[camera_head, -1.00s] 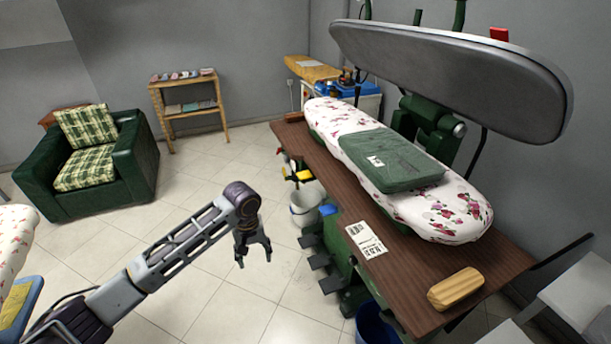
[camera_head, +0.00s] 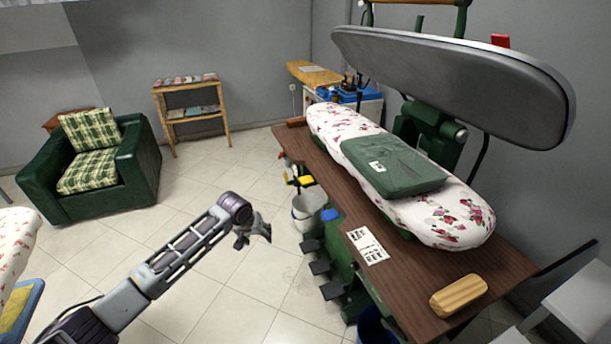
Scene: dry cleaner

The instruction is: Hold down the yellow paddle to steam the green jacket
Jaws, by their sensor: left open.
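The folded green jacket (camera_head: 398,170) lies on the floral padded pressing board (camera_head: 455,222) on the press table. The grey upper press plate (camera_head: 450,82) is raised above it. A small yellow paddle (camera_head: 306,181) sticks out from the table's left side, above a white bucket. My left gripper (camera_head: 265,228) is open and empty in the air to the left of the table, lower in the picture than the yellow paddle and apart from it. My right gripper is not in view.
A blue paddle (camera_head: 330,215) and dark pedals (camera_head: 320,268) sit along the table's left side. The white bucket (camera_head: 308,210) is close to my gripper. A paper sheet (camera_head: 367,245) and wooden block (camera_head: 458,295) lie on the table (camera_head: 410,285).

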